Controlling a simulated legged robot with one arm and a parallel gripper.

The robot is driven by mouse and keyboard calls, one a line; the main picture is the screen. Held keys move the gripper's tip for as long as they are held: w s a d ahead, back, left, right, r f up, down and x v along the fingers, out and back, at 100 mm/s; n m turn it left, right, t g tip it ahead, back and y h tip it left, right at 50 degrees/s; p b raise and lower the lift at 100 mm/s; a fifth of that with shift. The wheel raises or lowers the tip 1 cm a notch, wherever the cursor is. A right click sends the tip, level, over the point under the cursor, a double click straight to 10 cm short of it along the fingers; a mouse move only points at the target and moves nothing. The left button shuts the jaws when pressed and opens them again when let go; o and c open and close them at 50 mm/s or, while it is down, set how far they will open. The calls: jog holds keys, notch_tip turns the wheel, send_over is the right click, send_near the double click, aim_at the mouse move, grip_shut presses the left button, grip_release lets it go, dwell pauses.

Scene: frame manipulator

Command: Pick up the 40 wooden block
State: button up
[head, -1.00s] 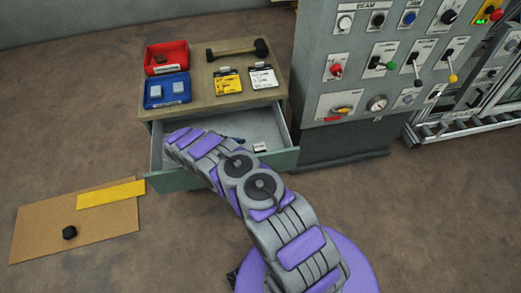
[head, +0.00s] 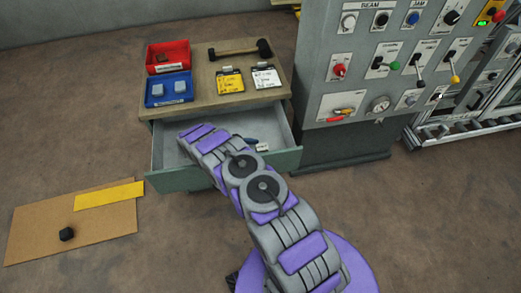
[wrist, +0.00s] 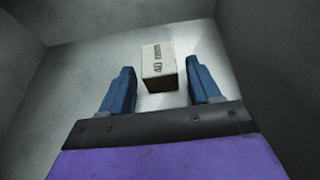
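A small pale block (wrist: 158,66) marked "40 mm" lies on the floor of the open drawer (wrist: 95,60). In the wrist view, my gripper (wrist: 160,65) is open, with one blue finger on each side of the block. Gaps show between the block and both fingers. In the head view, the block (head: 262,147) is small, in the right part of the drawer (head: 215,178). A blue part of my gripper (head: 251,141) shows just left of it; my arm hides the rest.
Drawer walls stand close around my gripper. The cabinet top (head: 205,103) above holds a red bin (head: 167,56), a blue bin (head: 168,90), a hammer (head: 239,50) and two tags. A control panel (head: 345,135) stands right of the drawer.

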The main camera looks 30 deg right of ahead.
jog(key=shift+d, duration=0.45)
jog(key=c, duration=0.9)
jog(key=shift+a, duration=0.2)
jog(key=shift+a, duration=0.1)
